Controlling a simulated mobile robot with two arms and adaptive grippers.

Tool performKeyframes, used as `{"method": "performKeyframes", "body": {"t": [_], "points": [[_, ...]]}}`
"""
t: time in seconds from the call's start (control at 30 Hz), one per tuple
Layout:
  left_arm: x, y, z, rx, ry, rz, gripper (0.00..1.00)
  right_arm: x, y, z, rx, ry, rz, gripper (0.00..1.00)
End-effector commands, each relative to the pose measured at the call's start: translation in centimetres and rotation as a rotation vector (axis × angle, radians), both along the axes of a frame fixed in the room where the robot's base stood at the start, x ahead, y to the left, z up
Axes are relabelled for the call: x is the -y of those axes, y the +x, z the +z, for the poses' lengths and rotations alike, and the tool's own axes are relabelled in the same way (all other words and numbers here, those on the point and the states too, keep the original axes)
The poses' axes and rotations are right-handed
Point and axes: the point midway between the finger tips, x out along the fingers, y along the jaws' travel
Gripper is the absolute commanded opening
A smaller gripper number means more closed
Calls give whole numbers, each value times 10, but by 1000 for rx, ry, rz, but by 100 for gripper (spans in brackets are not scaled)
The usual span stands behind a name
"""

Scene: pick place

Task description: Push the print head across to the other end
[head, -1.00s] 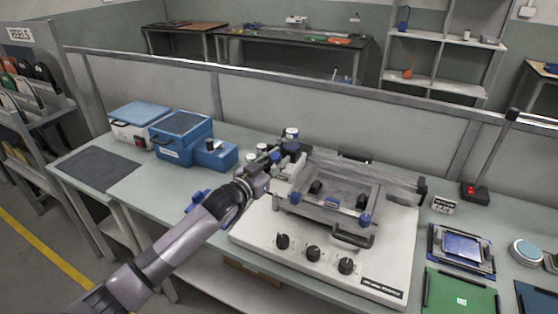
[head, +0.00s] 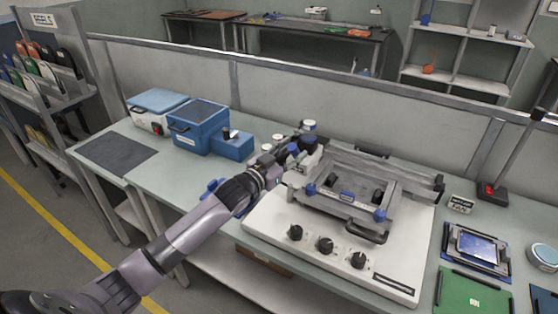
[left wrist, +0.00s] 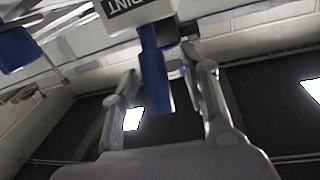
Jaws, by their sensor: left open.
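The printing machine (head: 400,268) has a white base with several black knobs and a grey frame on top, and stands on the bench. The print head (left wrist: 132,14), a pale block with the word PRINT and a blue handle (left wrist: 154,75), is close up in the left wrist view. In the head view it is at the left end of the frame, mostly hidden by my left gripper (head: 296,155). My left gripper is open, and the blue handle shows between its two fingers (left wrist: 160,72). I cannot tell whether they touch it. My right gripper is not in view.
Blue boxes (head: 197,128) and a dark mat (head: 115,155) lie left of the machine. White-capped jars stand close behind my gripper. A green board (head: 472,292), a framed blue plate (head: 476,248) and a red-button post (head: 492,192) are at the right. A low wall rises behind the bench.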

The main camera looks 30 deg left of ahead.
Motion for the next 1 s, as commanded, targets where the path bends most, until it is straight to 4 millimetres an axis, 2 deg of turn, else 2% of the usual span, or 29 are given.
{"method": "performKeyframes", "body": {"t": [0.4, 0.6, 0.8, 1.0], "points": [[-14, -71, -1, -3, 3, -1, 41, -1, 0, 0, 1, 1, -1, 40], [-20, -97, -1, -1, 2, 1, 41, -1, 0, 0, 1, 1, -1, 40], [-22, -110, 1, 0, 2, 1, 41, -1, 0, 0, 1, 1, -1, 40], [-22, -111, 1, 0, 2, 0, 41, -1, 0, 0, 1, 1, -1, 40]]}}
